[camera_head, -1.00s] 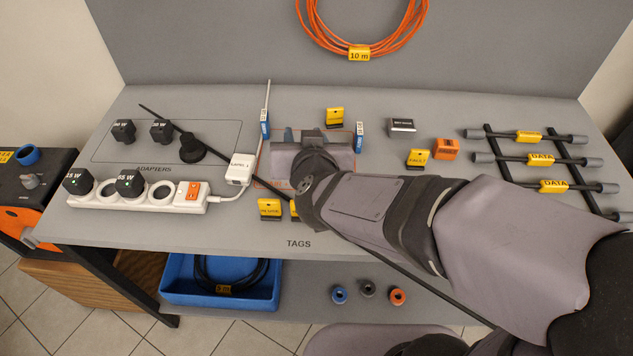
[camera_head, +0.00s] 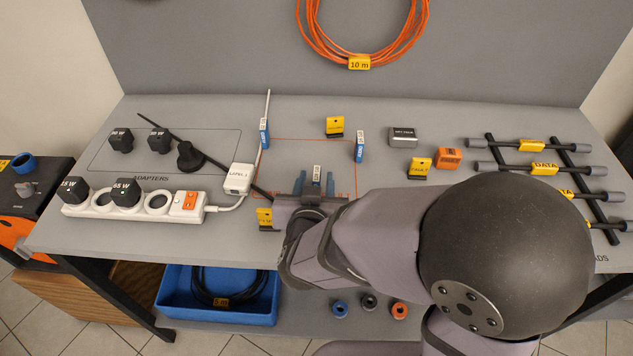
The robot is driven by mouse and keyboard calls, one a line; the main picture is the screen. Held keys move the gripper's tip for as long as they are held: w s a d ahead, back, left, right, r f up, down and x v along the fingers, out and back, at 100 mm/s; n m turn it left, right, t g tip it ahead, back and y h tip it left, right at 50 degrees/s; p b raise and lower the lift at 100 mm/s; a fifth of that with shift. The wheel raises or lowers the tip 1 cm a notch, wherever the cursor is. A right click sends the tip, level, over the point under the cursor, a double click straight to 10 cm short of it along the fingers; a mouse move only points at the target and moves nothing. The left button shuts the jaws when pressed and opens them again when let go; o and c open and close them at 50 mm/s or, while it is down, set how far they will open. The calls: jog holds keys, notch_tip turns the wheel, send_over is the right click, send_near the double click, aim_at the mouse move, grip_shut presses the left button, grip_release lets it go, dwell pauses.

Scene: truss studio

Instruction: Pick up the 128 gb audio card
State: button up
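My gripper (camera_head: 315,184) is in the middle of the table, pointing toward the back, with two blue fingers spread apart. A small upright card with a pale label (camera_head: 317,173) shows between the fingers, with a gap visible on each side. Two blue cards with white labels stand farther back, one at the left (camera_head: 264,133) and one at the right (camera_head: 360,146). The print on all three is too small to read, so I cannot tell which is the 128 gb audio card. My wrist hides the table just in front of the gripper.
A white power strip (camera_head: 181,213) with adapters and a white labelled box (camera_head: 238,178) lie to the left. Yellow tags (camera_head: 335,126), an orange block (camera_head: 448,158) and a dark box (camera_head: 403,137) stand around. A rack of data rods (camera_head: 505,168) is at right.

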aim_at(318, 167)
jog(key=shift+x, duration=3.7)
grip_shut()
